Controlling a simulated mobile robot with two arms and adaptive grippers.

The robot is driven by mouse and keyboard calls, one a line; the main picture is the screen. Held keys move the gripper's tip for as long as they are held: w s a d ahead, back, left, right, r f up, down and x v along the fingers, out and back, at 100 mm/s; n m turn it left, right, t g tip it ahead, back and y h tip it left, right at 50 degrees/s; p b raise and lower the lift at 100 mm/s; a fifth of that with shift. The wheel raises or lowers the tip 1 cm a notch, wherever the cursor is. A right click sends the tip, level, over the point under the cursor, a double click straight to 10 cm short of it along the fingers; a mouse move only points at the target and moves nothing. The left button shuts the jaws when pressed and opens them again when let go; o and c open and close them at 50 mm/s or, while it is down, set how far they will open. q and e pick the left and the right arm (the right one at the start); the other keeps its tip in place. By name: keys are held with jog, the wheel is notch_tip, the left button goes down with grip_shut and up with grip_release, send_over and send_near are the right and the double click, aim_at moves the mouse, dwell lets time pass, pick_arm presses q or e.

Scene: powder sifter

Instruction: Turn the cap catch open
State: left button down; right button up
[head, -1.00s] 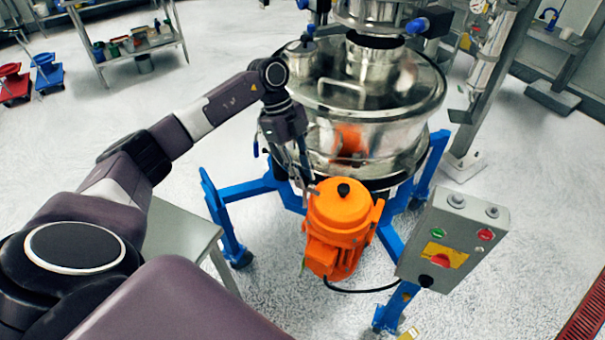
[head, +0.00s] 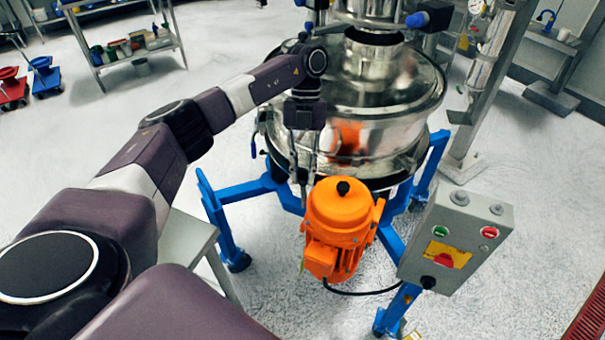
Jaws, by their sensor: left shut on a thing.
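The powder sifter (head: 405,128) is a round polished steel drum on a blue frame. My left gripper (head: 303,190) reaches down at its near left side, just behind and left of the orange motor (head: 340,212). Its fingers point downward, close together, shut on a small part at their tips. The part is too small and covered to make out; by its place it may be the cap catch. The cap catch itself does not show clearly. My right gripper is not in view.
A grey control box (head: 455,238) with green and red buttons stands at the right of the motor. A black cable (head: 360,291) runs between them. Blue frame legs (head: 226,225) spread around the sifter. A grey table (head: 185,245) is at the lower left.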

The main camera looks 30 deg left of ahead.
pick_arm(q)
jog(key=m+y, duration=0.1)
jog(key=m, duration=0.2)
jog(key=m+y+b, duration=0.1)
jog(key=m, duration=0.1)
jog(key=shift+w+d+m, duration=0.1)
jog(key=shift+d+m, duration=0.05)
jog(key=shift+m, duration=0.25)
dwell(0.4)
jog(key=c, duration=1.8)
grip_release()
jog(key=shift+r, duration=0.1)
jog(key=v, duration=1.2)
jog(key=shift+w+d, duration=0.15)
jog(key=shift+w, duration=0.05)
jog(key=shift+f+g, duration=0.25)
jog(key=shift+g, duration=0.05)
